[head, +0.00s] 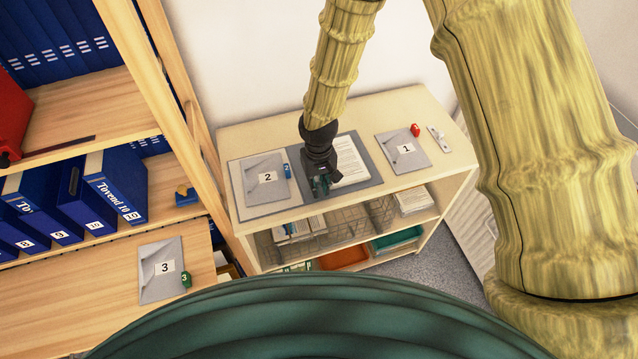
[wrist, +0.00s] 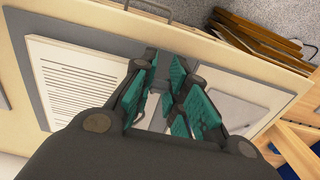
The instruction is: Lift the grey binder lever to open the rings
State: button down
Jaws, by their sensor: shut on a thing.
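The open grey binder (head: 374,168) lies flat on the top of the low cabinet, with a stack of printed white paper (head: 350,170) on its right side. The paper also shows at the left of the wrist view (wrist: 75,80). My gripper (head: 321,186) reaches down to the middle strip of the binder, near its front edge. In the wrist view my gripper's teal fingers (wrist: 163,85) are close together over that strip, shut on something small. This appears to be the lever, but the fingers hide it and most of the rings.
A grey print marked 2 (head: 265,178) lies left of my gripper with a blue piece (head: 287,171). Print 1 (head: 402,152) and a red piece (head: 415,130) lie at right. Wire baskets (head: 335,225) sit below. Print 3 (head: 160,270) lies on the left wooden shelf.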

jog(key=shift+w+a+r+g+p, duration=0.1)
jog(key=shift+w+r+g+p, duration=0.2)
jog(key=shift+g+p, duration=0.3)
jog(key=shift+w+a+r+g+h, duration=0.15)
jog(key=shift+w+g+h, duration=0.15)
jog(key=shift+g, duration=0.35)
jog(key=shift+w+r+g+h, duration=0.1)
jog(key=shift+w+g+h, duration=0.15)
jog(key=shift+g, duration=0.4)
jog(key=c, duration=1.4)
grip_release()
jog(key=shift+r, duration=0.1)
jog(key=v, duration=1.1)
jog(key=shift+a+r, duration=0.15)
jog(key=shift+r, duration=0.25)
jog(key=shift+w, duration=0.1)
